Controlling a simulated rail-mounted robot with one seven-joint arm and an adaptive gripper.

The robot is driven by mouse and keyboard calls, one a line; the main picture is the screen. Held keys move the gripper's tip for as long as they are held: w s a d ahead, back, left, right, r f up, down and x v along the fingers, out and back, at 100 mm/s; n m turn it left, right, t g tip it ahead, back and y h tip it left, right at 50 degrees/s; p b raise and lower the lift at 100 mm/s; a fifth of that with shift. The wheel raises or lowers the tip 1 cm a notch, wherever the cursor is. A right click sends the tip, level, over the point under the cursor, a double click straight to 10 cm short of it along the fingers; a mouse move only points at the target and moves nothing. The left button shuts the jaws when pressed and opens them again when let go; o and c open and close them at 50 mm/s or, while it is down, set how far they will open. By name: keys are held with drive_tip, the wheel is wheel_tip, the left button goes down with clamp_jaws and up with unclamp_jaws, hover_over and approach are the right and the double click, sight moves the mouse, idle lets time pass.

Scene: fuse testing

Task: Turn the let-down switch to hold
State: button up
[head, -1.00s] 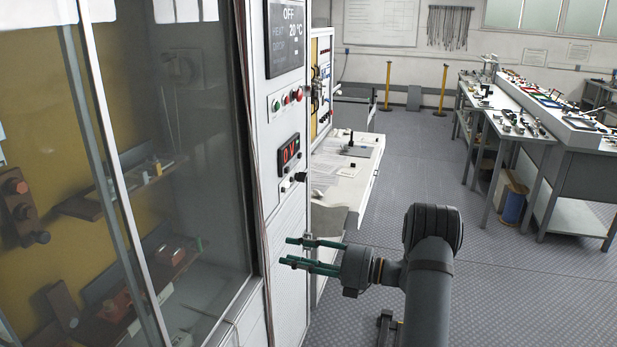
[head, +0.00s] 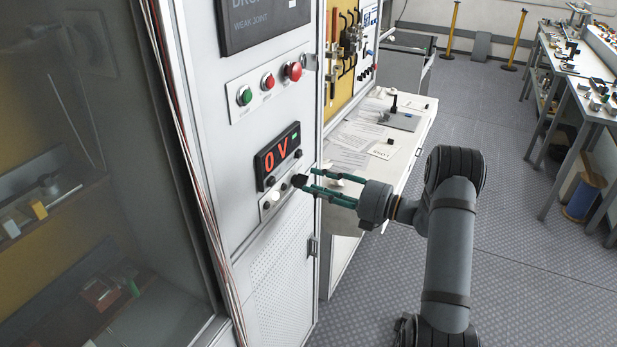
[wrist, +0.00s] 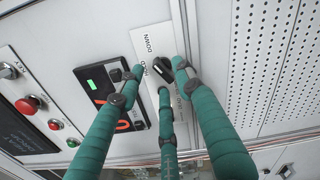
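The let-down switch is a black knob (head: 299,181) on a white label plate (head: 270,205) below the red "0 V" display. In the wrist view the knob (wrist: 161,68) shows with a light pointer mark, and the plate (wrist: 152,32) carries the words DOWN and HOLD. Which word the pointer meets I cannot tell for sure. My gripper (head: 312,182) has three green-wrapped fingers pointing at the panel. In the wrist view its fingertips (wrist: 160,76) are spread around the knob with gaps between them. Contact with the knob is not clear.
The voltage display (head: 277,156) is just above the switch. Green and red push buttons (head: 268,81) sit higher on the panel. A glass-fronted cabinet (head: 90,180) stands left. A desk with papers (head: 370,150) lies behind my gripper.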

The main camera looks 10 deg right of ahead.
sight(307, 181)
drive_tip(key=shift+w+a+r, duration=0.1)
drive_tip(key=shift+w+a, duration=0.15)
drive_tip(key=shift+a, duration=0.3)
drive_tip(key=shift+w+a+r, duration=0.1)
drive_tip(key=shift+w+a, duration=0.15)
drive_tip(key=shift+a, duration=0.25)
drive_tip(key=shift+w+a+f+p, duration=0.2)
drive_tip(key=shift+w+p, duration=0.1)
drive_tip(key=shift+w, duration=0.05)
drive_tip(key=shift+c, duration=0.7)
clamp_jaws()
